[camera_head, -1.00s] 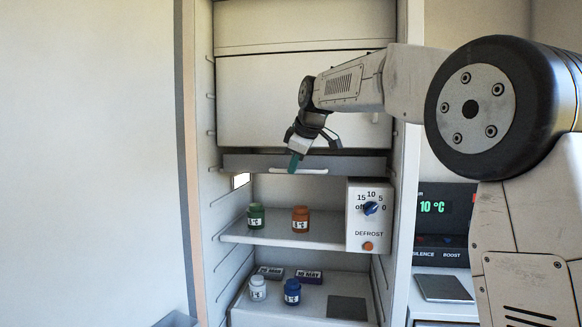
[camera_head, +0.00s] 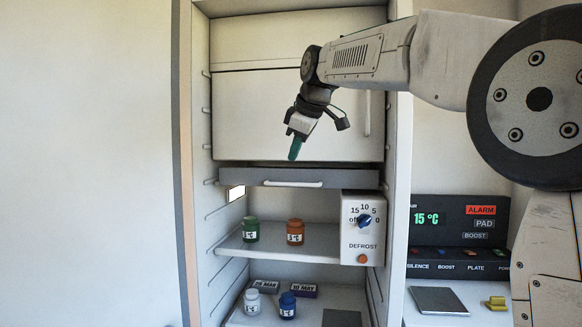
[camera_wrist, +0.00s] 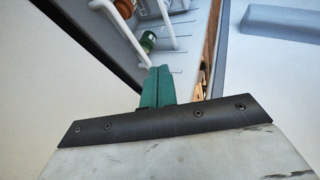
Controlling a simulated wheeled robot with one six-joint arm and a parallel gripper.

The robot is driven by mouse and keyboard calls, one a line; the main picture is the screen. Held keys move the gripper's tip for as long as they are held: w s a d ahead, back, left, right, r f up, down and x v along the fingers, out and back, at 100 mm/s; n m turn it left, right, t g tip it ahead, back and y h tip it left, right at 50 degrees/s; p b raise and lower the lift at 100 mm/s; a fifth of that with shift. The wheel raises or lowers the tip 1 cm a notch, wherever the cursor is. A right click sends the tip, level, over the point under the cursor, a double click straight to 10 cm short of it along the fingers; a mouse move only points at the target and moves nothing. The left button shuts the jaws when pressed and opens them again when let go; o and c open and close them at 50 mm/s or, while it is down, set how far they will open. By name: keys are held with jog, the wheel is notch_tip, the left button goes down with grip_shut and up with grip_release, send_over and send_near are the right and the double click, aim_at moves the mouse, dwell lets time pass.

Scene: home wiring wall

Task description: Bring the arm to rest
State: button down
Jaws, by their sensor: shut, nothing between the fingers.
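My gripper (camera_head: 295,149) has green fingers and points down in front of the cabinet's upper white door. Its fingers are together with nothing between them, above the grey drawer front (camera_head: 300,178) with its pale handle. In the wrist view the green fingers (camera_wrist: 158,86) are side by side and closed. My arm reaches in from the right, across the top right of the head view.
An orange jar (camera_head: 295,232) and a green jar (camera_head: 251,230) stand on the shelf beside a defrost dial panel (camera_head: 362,240). A white jar (camera_head: 252,302) and a blue jar (camera_head: 287,305) stand below. At right are a 15 °C display (camera_head: 427,218) and a yellow object (camera_head: 497,303).

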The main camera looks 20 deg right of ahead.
jog(key=shift+v, duration=0.85)
jog(key=s+f+m+g, duration=0.3)
jog(key=s+f+m, duration=0.4)
jog(key=f, duration=0.5)
jog(key=s+d+f+m, duration=0.1)
jog(key=s+f, duration=0.5)
jog(key=s, duration=0.5)
jog(key=s+d+f+m+g+h, duration=0.1)
jog(key=s+f+m, duration=0.1)
jog(key=s+f, duration=0.5)
jog(key=s+d+f+m+g, duration=0.1)
jog(key=s+f, duration=0.5)
jog(key=s, duration=1)
jog(key=shift+f+m+h, duration=0.3)
jog(key=shift+m, duration=0.1)
